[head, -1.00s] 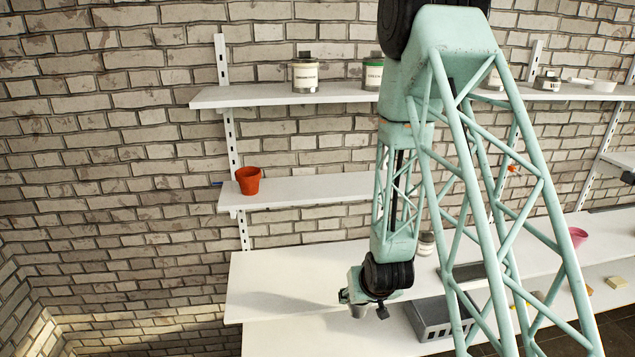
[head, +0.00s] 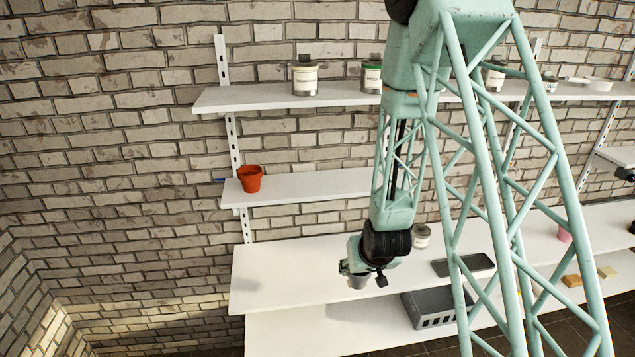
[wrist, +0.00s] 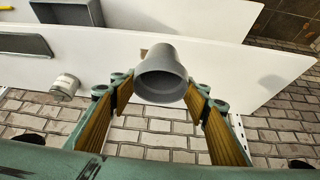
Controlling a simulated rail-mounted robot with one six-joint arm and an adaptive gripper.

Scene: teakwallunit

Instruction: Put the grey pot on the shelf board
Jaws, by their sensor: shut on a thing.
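The grey pot (wrist: 162,75) is held in my gripper (wrist: 162,90), with its open mouth facing the wrist camera and a finger on each side. In the head view a small part of the pot (head: 358,282) shows below my gripper (head: 366,278), which hangs in front of the wide lower white board. The shelf board (head: 315,187) is the middle white board on the brick wall, above and behind the gripper. An orange pot (head: 250,179) stands near its left end. My arm hides the right part of this board.
Tins (head: 305,75) stand on the upper shelf (head: 250,97). The lower board (head: 280,265) carries a small jar (head: 421,237) and a dark flat tray (head: 470,266). A grey crate (head: 425,311) sits beneath. The middle board is clear right of the orange pot.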

